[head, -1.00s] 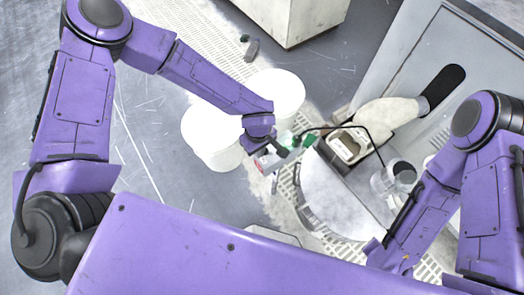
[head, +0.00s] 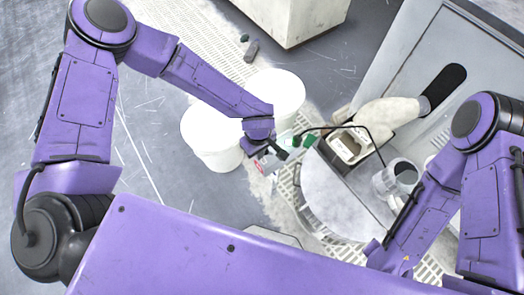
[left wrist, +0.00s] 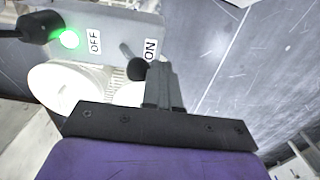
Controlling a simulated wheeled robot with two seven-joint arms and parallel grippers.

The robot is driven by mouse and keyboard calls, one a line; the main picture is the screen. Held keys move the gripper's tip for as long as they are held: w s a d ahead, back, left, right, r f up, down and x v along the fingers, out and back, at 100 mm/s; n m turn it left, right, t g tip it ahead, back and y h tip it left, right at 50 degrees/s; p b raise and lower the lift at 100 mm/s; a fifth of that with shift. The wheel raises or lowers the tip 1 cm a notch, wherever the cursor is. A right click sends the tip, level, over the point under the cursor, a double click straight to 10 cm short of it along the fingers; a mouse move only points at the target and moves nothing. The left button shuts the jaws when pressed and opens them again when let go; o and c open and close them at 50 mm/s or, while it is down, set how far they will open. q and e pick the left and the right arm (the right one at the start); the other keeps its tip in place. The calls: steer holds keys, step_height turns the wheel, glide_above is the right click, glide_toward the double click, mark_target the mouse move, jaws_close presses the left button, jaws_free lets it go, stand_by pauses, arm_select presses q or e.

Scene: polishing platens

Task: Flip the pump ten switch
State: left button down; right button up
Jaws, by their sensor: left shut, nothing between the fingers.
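The pump switch box (left wrist: 110,20) is a grey panel at the top of the left wrist view, with a lit green lamp (left wrist: 69,39), an OFF label (left wrist: 94,41) and an ON label (left wrist: 150,51). A black ball-ended switch lever (left wrist: 137,69) sits close to the ON label. My left gripper (left wrist: 163,85) is shut and empty, just right of the ball; I cannot tell whether they touch. In the head view my left gripper (head: 275,152) is at the small box, largely covering it. My right arm shows at the right, but its gripper is hidden.
Two white buckets (head: 278,90) (head: 212,140) stand close behind and left of my left gripper. A black cable (head: 345,126) arches over the bottle.

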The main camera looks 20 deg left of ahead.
arm_select(q)
steer(key=shift+f+b, duration=0.3)
steer(key=shift+f, duration=0.25)
steer(key=shift+r, duration=0.1)
step_height(320, 180, up, 7)
steer(key=p, duration=0.8)
stand_by(0.3)
steer(key=s+a+f+m+t+y, duration=0.1)
steer(key=s+a+f, duration=0.1)
steer(key=s+a, duration=0.7)
steer(key=s+a+f+m+t+y, duration=0.2)
steer(key=s+a+f, duration=0.1)
steer(key=s+a, duration=0.6)
steer(key=shift+a+f+m, duration=0.15)
steer(key=shift+a+m, duration=0.15)
steer(key=shift+a, duration=0.05)
